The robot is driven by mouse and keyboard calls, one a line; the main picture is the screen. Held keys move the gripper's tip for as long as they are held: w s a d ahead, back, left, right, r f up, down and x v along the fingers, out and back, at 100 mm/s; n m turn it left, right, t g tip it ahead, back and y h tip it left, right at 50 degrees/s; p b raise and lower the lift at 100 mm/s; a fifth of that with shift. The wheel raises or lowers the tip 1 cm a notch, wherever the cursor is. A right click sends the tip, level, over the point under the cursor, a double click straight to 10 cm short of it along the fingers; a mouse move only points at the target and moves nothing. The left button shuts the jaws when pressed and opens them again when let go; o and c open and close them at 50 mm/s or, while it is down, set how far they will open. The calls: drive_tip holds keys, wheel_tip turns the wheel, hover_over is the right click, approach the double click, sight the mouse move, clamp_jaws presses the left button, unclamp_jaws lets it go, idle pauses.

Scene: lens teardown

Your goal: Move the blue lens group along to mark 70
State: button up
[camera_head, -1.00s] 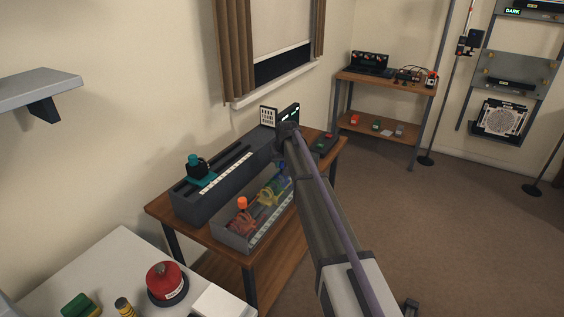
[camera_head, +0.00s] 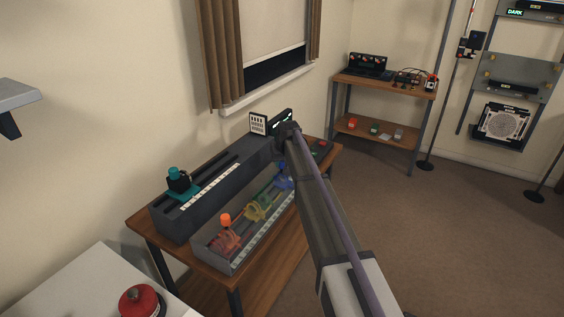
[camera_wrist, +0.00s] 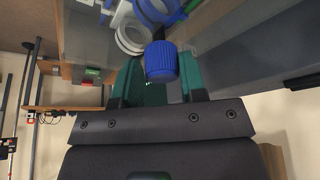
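The blue lens group (camera_head: 285,183) stands in the open grey lens tray (camera_head: 208,262), at the far end of the row beyond the yellow group (camera_head: 258,207) and the orange-red group (camera_head: 226,236). My arm partly covers it. In the wrist view, its ribbed blue knob (camera_wrist: 161,62) sits between the green fingers of my gripper (camera_wrist: 160,82), with the fingers close against both sides; my gripper looks shut on it. A white ring and blue rings show beyond the knob. A white scale strip (camera_head: 262,238) runs along the tray's near side; its numbers are too small to read.
A dark rail box (camera_head: 165,222) with a teal-and-black carriage (camera_head: 179,183) and a white scale stands behind the tray. A white keypad panel (camera_head: 258,123) stands at the bench's far end. A white table with a red round object (camera_head: 140,302) is at lower left.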

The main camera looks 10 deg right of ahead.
drive_tip(key=o, duration=0.4)
drive_tip(key=shift+c, duration=0.2)
drive_tip(key=p+v, duration=1)
drive_tip(key=shift+r, duration=0.35)
drive_tip(key=shift+s, duration=0.15)
drive_tip(key=s+f+m+g, duration=0.1)
drive_tip(key=s+g, duration=0.3)
drive_tip(key=s, duration=3.6)
drive_tip(key=shift+s+a+g, duration=0.2)
drive_tip(key=shift+g, duration=0.1)
